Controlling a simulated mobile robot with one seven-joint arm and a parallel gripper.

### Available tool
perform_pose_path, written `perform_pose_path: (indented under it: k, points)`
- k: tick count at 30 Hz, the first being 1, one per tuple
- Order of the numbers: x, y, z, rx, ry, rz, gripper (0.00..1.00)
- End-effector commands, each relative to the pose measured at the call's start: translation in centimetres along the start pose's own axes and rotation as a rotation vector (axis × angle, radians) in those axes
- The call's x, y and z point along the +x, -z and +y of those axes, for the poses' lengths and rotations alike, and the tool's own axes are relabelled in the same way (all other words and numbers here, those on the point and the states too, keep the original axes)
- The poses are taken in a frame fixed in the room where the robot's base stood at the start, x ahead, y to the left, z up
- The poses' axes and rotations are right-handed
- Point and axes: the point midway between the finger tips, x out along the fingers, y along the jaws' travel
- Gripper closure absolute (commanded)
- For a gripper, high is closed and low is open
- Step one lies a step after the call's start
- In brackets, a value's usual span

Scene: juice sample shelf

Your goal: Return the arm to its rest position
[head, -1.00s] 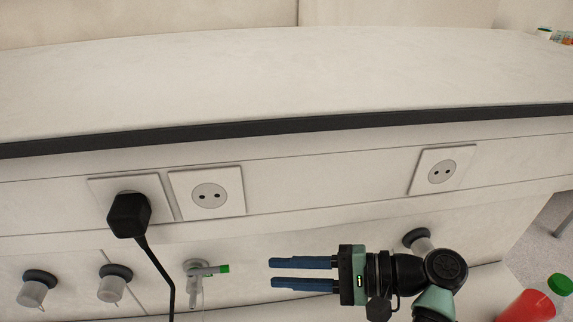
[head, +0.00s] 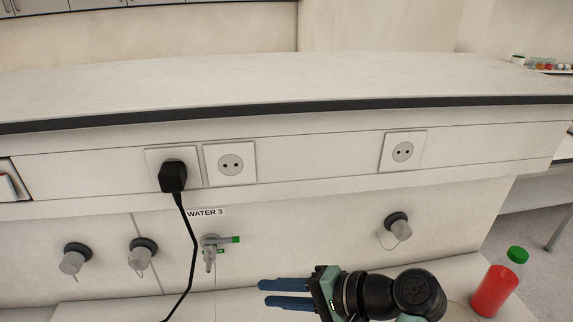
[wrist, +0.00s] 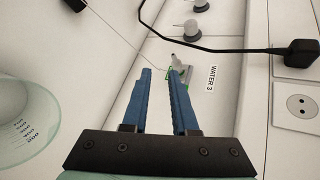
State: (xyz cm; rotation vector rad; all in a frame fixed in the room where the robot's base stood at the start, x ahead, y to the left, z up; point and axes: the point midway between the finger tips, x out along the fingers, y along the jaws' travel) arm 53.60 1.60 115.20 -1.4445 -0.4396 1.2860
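My gripper (head: 264,293) is at the bottom of the head view, with its two blue fingers pointing left. In the wrist view my gripper (wrist: 160,72) is open, with a gap between the fingers and nothing held in it. The fingers are in front of the bench's lower panel, below the water tap (head: 210,250) in the picture. The tap also shows beyond the fingertips in the wrist view.
A red bottle with a green cap (head: 495,288) stands at the lower right. A clear graduated vessel (wrist: 22,120) is close on the left in the wrist view. A black plug (head: 173,177) trails a cable. The benchtop (head: 270,85) is bare.

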Motion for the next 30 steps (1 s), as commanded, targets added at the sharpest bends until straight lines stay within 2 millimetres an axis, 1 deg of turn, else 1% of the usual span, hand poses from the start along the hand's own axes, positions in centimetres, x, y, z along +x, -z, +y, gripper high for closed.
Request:
perform_pose_path:
  k: [1, 3, 5, 7, 8, 10, 13, 14, 15, 17, 18, 19, 20, 21, 22, 23, 24, 26, 27, 30]
  points:
    - [0.5, 0.4, -0.6, -0.071, -0.033, 0.063, 0.73]
    - [0.9, 1.4, -1.5, -0.181, -0.082, 0.167, 0.73]
    - [0.9, 2.2, -2.6, -0.294, -0.128, 0.268, 0.73]
    - [0.5, 3.0, -4.5, -0.450, -0.185, 0.406, 0.73]
    - [0.1, 3.3, -5.5, -0.522, -0.210, 0.469, 0.73]
    - [-1.2, 3.6, -8.2, -0.691, -0.266, 0.620, 0.73]
    - [-3.9, 3.1, -12.3, -0.911, -0.338, 0.828, 0.73]
    - [-4.7, 2.6, -13.6, -0.972, -0.358, 0.887, 0.73]
    - [-6.0, 2.0, -15.2, -1.050, -0.385, 0.968, 0.73]
    - [-8.0, 0.6, -17.7, -1.159, -0.423, 1.090, 0.73]
    - [-9.4, -0.5, -19.3, -1.228, -0.449, 1.171, 0.73]
    - [-10.6, -1.4, -20.4, -1.272, -0.462, 1.232, 0.73]
    - [-11.7, -1.7, -22.1, -1.284, -0.419, 1.280, 0.73]
    - [-13.1, -2.5, -24.0, -1.306, -0.371, 1.343, 0.73]
    - [-14.1, -3.4, -25.4, -1.325, -0.335, 1.392, 0.73]
    - [-15.2, -4.2, -26.8, -1.343, -0.298, 1.440, 0.73]
    - [-16.6, -5.5, -28.5, -1.367, -0.247, 1.506, 0.73]
    - [-18.8, -7.6, -30.9, -1.401, -0.170, 1.602, 0.73]
    - [-20.2, -9.1, -32.2, -1.421, -0.119, 1.662, 0.73]
    - [-23.1, -12.6, -34.7, -1.461, -0.007, 1.789, 0.73]
